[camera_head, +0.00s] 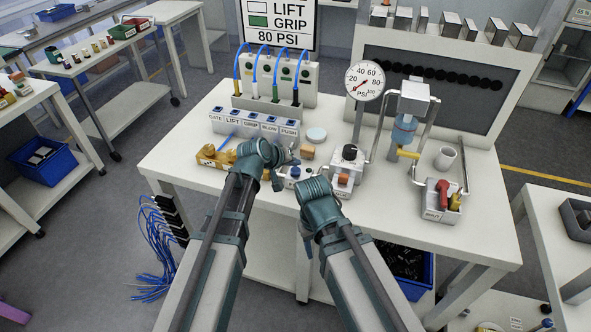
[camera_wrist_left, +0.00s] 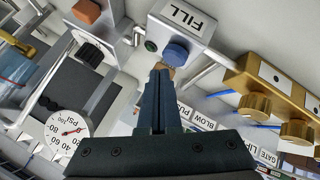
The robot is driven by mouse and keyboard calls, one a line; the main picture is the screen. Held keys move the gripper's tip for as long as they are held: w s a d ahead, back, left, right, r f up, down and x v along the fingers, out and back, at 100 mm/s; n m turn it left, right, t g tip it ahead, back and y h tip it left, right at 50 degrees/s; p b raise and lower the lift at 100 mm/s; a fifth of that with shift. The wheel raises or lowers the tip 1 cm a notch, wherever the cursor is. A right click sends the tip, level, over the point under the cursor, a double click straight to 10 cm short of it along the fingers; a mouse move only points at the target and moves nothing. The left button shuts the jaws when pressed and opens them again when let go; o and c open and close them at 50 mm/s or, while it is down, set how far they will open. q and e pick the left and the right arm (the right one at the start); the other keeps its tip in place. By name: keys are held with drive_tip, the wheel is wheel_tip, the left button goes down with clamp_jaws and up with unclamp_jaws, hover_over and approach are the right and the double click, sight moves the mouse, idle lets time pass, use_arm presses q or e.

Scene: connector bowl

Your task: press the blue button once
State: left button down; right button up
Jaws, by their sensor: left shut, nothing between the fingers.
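The blue button (camera_head: 295,171) sits on a small white box near the table's front edge, just right of my left gripper (camera_head: 281,172). In the left wrist view the blue button (camera_wrist_left: 176,52) is a round cap on the box marked FILL (camera_wrist_left: 188,18). My left gripper (camera_wrist_left: 161,70) is shut and empty. Its fingertips are right by the button's near edge; I cannot tell whether they touch it. My right arm's wrist shows at the table's front edge in the head view, but its fingers are hidden.
Right of the button stands a box with a black knob (camera_head: 350,152) and an orange switch. A pressure gauge (camera_head: 365,80) stands behind. A brass-coloured block with knobs (camera_head: 216,158) lies left of the gripper. A labelled valve row (camera_head: 254,126) and a white disc (camera_head: 316,134) are behind.

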sight(294, 172)
use_arm(q)
drive_tip(key=shift+f, duration=0.1)
drive_tip(key=shift+f+b, duration=0.3)
drive_tip(key=shift+b, duration=0.1)
drive_tip(key=shift+f+b, duration=0.5)
idle(0.6)
drive_tip(key=shift+r, duration=0.1)
drive_tip(key=shift+r+p, duration=0.85)
drive_tip(key=shift+p, duration=0.1)
wheel_tip(294, 172, up, 5)
drive_tip(key=p, duration=0.5)
